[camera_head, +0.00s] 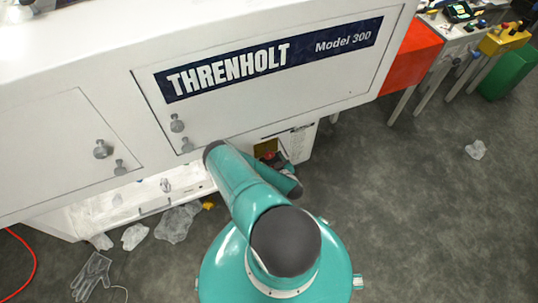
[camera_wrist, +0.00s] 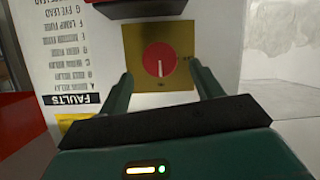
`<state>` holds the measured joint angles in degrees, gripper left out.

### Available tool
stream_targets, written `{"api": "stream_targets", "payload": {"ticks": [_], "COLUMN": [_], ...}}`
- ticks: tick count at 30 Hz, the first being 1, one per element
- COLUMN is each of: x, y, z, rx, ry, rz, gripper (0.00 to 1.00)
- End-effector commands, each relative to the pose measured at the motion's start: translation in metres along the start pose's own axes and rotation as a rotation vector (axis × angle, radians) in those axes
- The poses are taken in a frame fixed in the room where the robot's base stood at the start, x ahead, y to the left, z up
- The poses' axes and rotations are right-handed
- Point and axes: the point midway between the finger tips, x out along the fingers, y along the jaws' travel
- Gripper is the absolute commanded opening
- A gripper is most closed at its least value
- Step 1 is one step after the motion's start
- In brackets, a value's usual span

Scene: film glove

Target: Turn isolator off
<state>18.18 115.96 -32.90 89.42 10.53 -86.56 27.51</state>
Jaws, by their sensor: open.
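The isolator is a round red knob (camera_wrist: 153,52) on a square gold plate (camera_wrist: 180,35) fixed to a white panel. A short pale mark on the knob runs straight down from its middle in the wrist view. My gripper (camera_wrist: 160,72) is open, its two dark green fingers pointing at the plate, one on each side of the knob. I see no contact with the knob, and the gap in depth is hard to judge. In the head view the gold plate (camera_head: 265,147) shows low on the machine, partly hidden by my arm.
A label marked FAULTS (camera_wrist: 72,99) sits beside the plate, upside down. The white THRENHOLT machine (camera_head: 100,50) fills the upper left. Crumpled clear film (camera_head: 178,223) and a grey glove (camera_head: 92,276) lie on the floor. A red hose (camera_head: 28,262) is at the left. The right floor is mostly clear.

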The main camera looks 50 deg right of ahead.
Motion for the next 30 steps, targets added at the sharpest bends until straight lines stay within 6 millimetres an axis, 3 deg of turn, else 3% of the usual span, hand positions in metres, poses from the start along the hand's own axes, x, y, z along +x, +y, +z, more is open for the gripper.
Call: {"api": "stream_targets", "payload": {"ticks": [3,9,20,27,30], "x": [0.024,0.051,0.060,0.059,0.059], "y": [0.000,0.000,0.000,0.000,0.000], "z": [-0.001,-0.001,-0.002,-0.002,-0.002], "rx": [-0.001,-0.001,-0.001,-0.001,-0.001], "ry": [0.002,0.002,0.000,0.001,0.001], "rz": [-0.002,-0.001,0.000,0.000,0.000], "gripper": [0.65,0.65,0.65,0.22,0.22]}}
